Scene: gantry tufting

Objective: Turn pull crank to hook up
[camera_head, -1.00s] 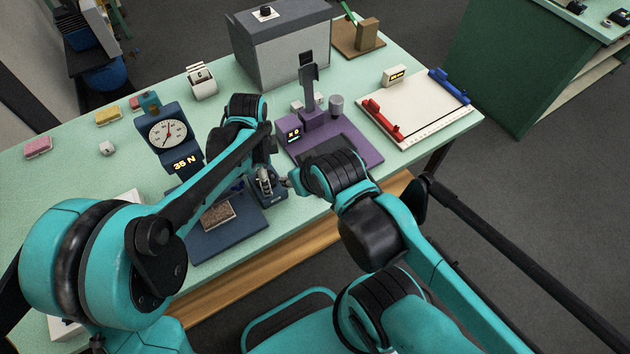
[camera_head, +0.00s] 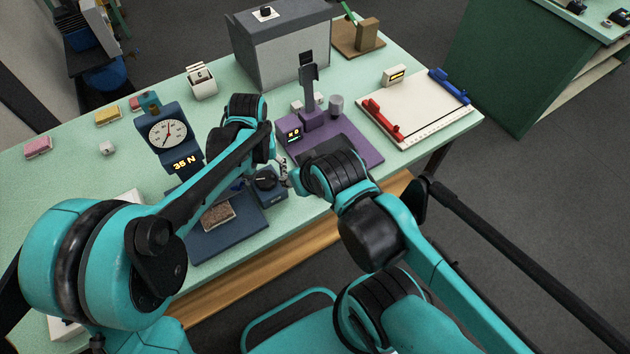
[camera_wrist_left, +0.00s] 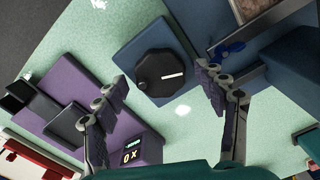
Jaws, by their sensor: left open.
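The pull crank appears to be a black octagonal knob (camera_head: 265,181) with a white mark, on a small blue block. It shows whole in the left wrist view (camera_wrist_left: 163,77). My left gripper (camera_head: 283,171) is beside the knob, on its right in the head view. In the left wrist view its two fingers (camera_wrist_left: 162,80) are open and spread, with the knob seen between them and clear of both. No hook can be made out. A blue gauge stand (camera_head: 168,133) reads 35 N. My right gripper cannot be made out; my right arm's links show in front of the purple device.
A purple device (camera_head: 350,140) with a small display stands right of the knob, close to my arms. A white board (camera_head: 415,112) with red and blue handles lies farther right. A grey box (camera_head: 283,50) stands behind. A brown sample (camera_head: 217,214) lies on the blue base.

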